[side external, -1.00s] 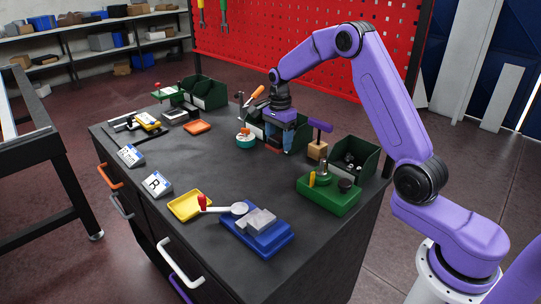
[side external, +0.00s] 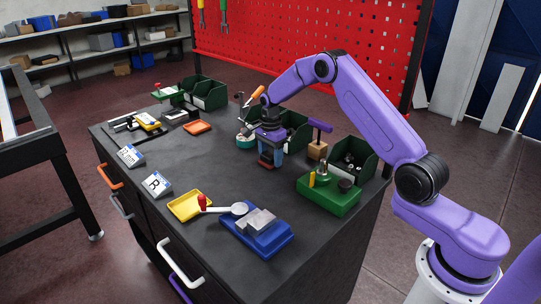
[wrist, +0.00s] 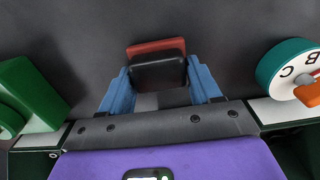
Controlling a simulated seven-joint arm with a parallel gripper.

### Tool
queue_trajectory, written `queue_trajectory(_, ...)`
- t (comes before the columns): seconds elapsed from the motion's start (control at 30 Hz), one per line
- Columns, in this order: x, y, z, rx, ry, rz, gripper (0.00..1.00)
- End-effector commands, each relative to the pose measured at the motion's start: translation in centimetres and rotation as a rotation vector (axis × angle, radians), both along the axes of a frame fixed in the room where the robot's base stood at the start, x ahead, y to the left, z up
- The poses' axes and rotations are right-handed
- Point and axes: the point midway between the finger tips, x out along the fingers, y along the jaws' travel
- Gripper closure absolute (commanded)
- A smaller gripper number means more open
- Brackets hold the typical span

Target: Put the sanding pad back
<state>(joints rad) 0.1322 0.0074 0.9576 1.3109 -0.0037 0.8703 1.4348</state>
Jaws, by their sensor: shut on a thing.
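The sanding pad, a black block with a red underside (wrist: 157,70), sits between my gripper's blue fingers in the wrist view. My gripper (side external: 269,158) is shut on it, and it shows as a small dark and reddish shape (side external: 266,166) below the fingers in the side view. It is over or close to the bare dark tabletop (side external: 235,180) near the middle of the table; I cannot tell the exact height.
A teal round dial (wrist: 285,70) and a green bin (side external: 297,128) stand close behind my gripper. A wooden block with a purple handle (side external: 318,148), a green fixture (side external: 328,196) and a blue vise base (side external: 257,238) stand right and in front. The middle left tabletop is clear.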

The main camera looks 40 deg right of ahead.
Motion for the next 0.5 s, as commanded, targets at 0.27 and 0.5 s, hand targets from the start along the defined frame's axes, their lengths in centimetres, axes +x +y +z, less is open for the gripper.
queue_trajectory(0.27, -0.03, 0.02, -0.29, 0.000, 0.001, 0.000, 0.27)
queue_trajectory(0.5, -0.02, 0.02, -0.26, 0.000, 0.001, 0.000, 0.12)
